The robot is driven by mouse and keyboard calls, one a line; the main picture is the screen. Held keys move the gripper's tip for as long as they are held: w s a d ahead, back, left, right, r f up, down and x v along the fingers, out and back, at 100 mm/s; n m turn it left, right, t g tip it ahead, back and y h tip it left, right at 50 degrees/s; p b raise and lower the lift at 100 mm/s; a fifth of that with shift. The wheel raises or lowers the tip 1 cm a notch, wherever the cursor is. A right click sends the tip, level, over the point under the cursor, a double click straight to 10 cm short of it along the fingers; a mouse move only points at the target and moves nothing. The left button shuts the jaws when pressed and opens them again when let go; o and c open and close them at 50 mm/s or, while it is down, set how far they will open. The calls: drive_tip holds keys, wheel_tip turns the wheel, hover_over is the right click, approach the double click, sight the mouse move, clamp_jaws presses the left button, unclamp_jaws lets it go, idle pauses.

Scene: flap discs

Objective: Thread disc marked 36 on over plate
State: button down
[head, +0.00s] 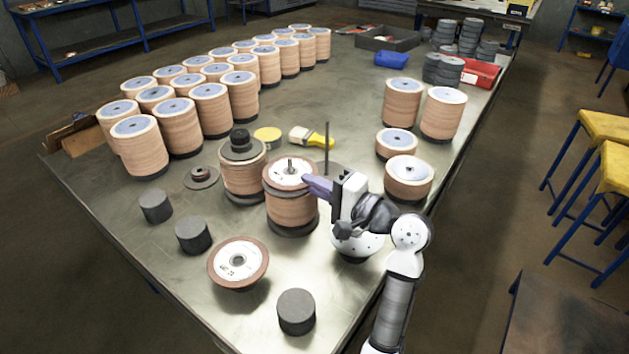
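A disc with a white label and brown rim (283,172) lies at the top of a brown disc stack (291,212), with a metal post tip showing through its centre hole. My gripper (312,185) is at this disc's right edge, its purple fingers at the rim; whether they are closed on it is too small to tell. Another white-labelled disc (226,269) sits low at the front, with a brown rim. The marks on both labels are too small to read. I cannot tell which item is the over plate.
A stack with a dark knob (240,150) stands close left of the post stack. A thin dark rod (327,143) stands just behind my gripper. Dark cylinders (296,312) stand towards the front. Several tall disc stacks (178,128) fill the back left. The table's middle back is clear.

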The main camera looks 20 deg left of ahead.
drive_tip(key=c, duration=1.6)
unclamp_jaws()
drive_tip(key=shift+o, duration=0.3)
drive_tip(key=shift+f, duration=0.1)
